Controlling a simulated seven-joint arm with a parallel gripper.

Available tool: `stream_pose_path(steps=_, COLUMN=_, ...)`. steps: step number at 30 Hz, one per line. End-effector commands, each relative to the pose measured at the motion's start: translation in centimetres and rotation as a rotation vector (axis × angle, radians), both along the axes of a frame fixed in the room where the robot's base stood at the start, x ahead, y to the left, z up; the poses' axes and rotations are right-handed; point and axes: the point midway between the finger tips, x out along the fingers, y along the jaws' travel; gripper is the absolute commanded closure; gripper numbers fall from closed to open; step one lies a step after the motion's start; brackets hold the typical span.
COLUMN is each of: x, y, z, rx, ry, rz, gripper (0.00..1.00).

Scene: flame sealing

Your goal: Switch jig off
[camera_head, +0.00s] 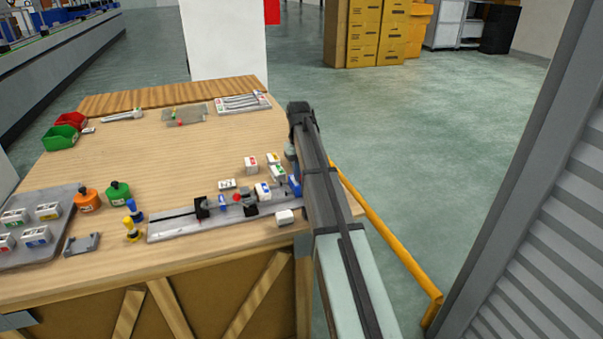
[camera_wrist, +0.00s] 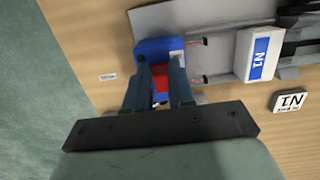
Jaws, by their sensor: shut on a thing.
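The jig is a long grey plate (camera_head: 180,227) with dark clamps near the front of the wooden table. At its right end is a blue switch box (camera_head: 295,185), partly hidden by my arm. In the wrist view the blue box (camera_wrist: 153,46) lies just beyond and between my gripper's fingers (camera_wrist: 160,78). A red part (camera_wrist: 160,84) of the box shows between the fingers. My gripper is shut on this red part; the exact contact is hard to see. Which way the switch is set cannot be told.
A white block marked N1 (camera_wrist: 260,54) stands on the jig plate near the blue box. A small N1 card (camera_wrist: 290,102) lies beside the plate. Several labelled white blocks, an orange bottle (camera_head: 88,199) and a green bottle (camera_head: 118,193) stand on the table. The table's middle is clear.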

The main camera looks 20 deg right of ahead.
Motion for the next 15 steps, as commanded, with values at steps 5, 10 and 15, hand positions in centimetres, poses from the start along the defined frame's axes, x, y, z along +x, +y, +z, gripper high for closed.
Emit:
stream_pose_path(steps=5, x=0.0, y=0.01, z=0.02, rx=0.0, ry=-0.001, rz=0.0, gripper=0.61)
stream_pose_path(steps=10, x=0.0, y=0.0, z=0.01, rx=0.0, ry=-0.001, rz=0.0, gripper=0.51)
stream_pose_path(steps=15, x=0.01, y=0.0, z=0.03, rx=0.0, ry=-0.001, rz=0.0, gripper=0.51)
